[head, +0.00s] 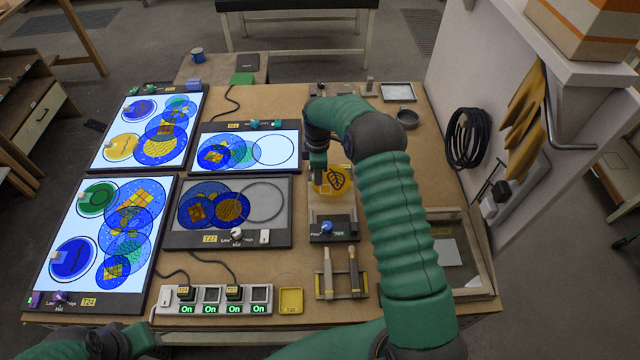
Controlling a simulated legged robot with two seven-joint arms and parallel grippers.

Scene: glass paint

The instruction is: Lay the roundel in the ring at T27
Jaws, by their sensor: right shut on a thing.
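The yellow-orange roundel with a dark leaf pattern (338,180) is at the middle of the bench. My right gripper (319,168) is shut on its upper left edge; my arm comes down from above. The roundel overlaps the top of a small box with a blue knob (333,228); I cannot tell if it touches it. An unlit grey panel (281,232), with a label that may read T27, holds blue patterned discs and an empty dark ring (262,217). A lit panel above it (291,168) also has an empty ring (273,164). My left gripper is out of view.
Two lit panels with coloured discs, the upper (97,165) and the lower (41,296), stand at the left. A switch strip (214,308), a yellow dish (291,299) and tools (354,270) lie in front. A grey cup (407,120) stands behind my right arm.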

